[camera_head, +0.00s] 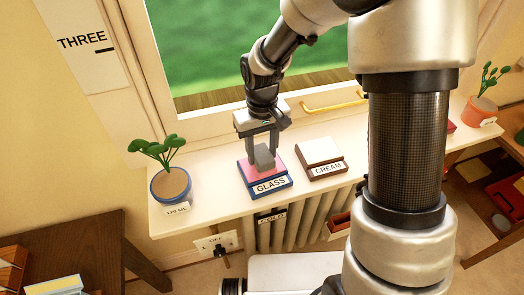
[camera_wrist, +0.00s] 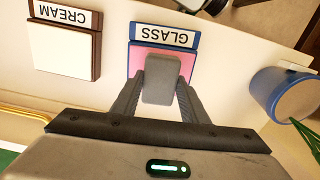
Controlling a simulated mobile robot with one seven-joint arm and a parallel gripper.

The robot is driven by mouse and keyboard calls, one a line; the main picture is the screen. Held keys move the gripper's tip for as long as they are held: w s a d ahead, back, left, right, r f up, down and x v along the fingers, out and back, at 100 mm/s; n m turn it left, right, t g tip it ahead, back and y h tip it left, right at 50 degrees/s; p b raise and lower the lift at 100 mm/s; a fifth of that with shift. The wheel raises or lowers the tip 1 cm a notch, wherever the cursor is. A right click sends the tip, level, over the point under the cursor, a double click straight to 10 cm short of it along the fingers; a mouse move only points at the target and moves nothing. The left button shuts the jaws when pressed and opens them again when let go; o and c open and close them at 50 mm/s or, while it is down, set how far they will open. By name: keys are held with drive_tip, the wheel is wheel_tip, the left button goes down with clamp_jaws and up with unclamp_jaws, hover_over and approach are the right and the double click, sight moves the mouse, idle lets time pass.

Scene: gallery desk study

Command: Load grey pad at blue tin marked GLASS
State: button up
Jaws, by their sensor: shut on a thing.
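The blue tin marked GLASS (camera_head: 270,186) sits on the windowsill shelf, with a pink surface inside its blue rim. It also shows in the wrist view (camera_wrist: 165,39), its label upside down there. My gripper (camera_head: 264,148) points down over the tin and is shut on the grey pad (camera_head: 264,157). In the wrist view the grey pad (camera_wrist: 161,80) is a rounded block between the two fingers, covering part of the pink surface. I cannot tell whether the pad touches the pink surface.
A brown tin marked CREAM (camera_head: 323,168) with a white surface stands just right of the GLASS tin. A potted plant (camera_head: 170,183) in a blue pot stands left on the shelf (camera_head: 215,203). The window and its yellow handle (camera_head: 333,106) lie behind.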

sight(263, 153)
drive_tip(key=shift+f, duration=0.1)
idle(0.3)
drive_tip(key=shift+r+p, duration=2.55)
drive_tip(key=shift+r, duration=1.05)
drive_tip(key=shift+f, duration=0.1)
